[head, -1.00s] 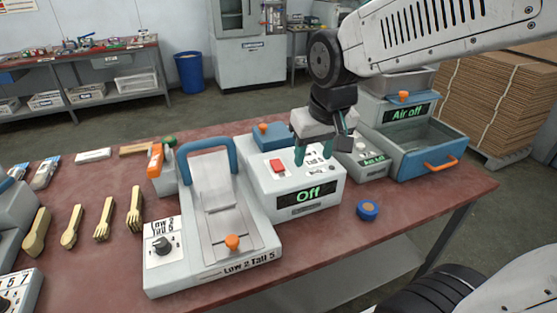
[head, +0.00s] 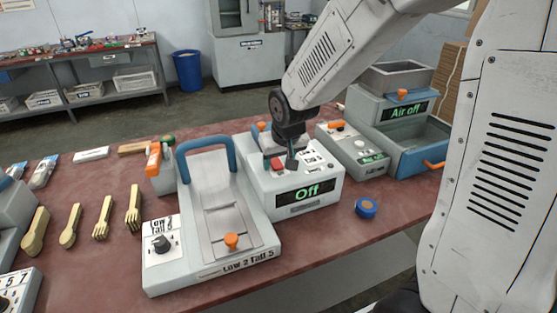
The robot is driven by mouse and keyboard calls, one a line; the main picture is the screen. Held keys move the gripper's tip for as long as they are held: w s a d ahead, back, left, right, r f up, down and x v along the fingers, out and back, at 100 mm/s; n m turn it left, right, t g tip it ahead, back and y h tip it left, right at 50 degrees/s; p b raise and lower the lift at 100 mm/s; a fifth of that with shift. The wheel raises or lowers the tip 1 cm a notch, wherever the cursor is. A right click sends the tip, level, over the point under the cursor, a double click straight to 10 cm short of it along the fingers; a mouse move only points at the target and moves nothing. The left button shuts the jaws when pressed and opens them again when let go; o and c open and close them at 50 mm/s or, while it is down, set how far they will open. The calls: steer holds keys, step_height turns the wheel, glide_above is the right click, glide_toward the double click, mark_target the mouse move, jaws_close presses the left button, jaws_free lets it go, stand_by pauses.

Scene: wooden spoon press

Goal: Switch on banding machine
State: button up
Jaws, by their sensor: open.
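A pale grey machine with a lit green "Off" display (head: 305,192) stands mid-table; I take it for the banding machine. Its red switch (head: 277,163) is on the top face, toward the left. My gripper (head: 291,162) points down over this top, just right of the red switch. Its dark fingers overlap the top in the picture; I cannot tell whether they touch it. It holds nothing that I can see, and the gap between the fingers is not clear.
A press with a blue handle (head: 205,146) and orange knob stands left of the machine. A blue roll (head: 367,208) lies in front. A unit reading "Air off" (head: 403,111) stands right. Wooden utensils (head: 104,218) lie left. My arm covers the table's right end.

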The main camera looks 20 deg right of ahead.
mark_target(278, 166)
steer(key=shift+f, duration=0.1)
steer(key=c, duration=1)
steer(key=shift+w+r+g, duration=0.15)
steer(key=shift+w+g, duration=0.1)
steer(key=shift+g, duration=0.7)
steer(key=shift+w+r+g, duration=0.1)
steer(key=shift+w+g, duration=0.15)
steer(key=shift+g, duration=0.7)
steer(key=o, duration=1)
steer(key=shift+r, duration=0.1)
step_height(278, 166, up, 8)
steer(key=shift+s+f, duration=0.2)
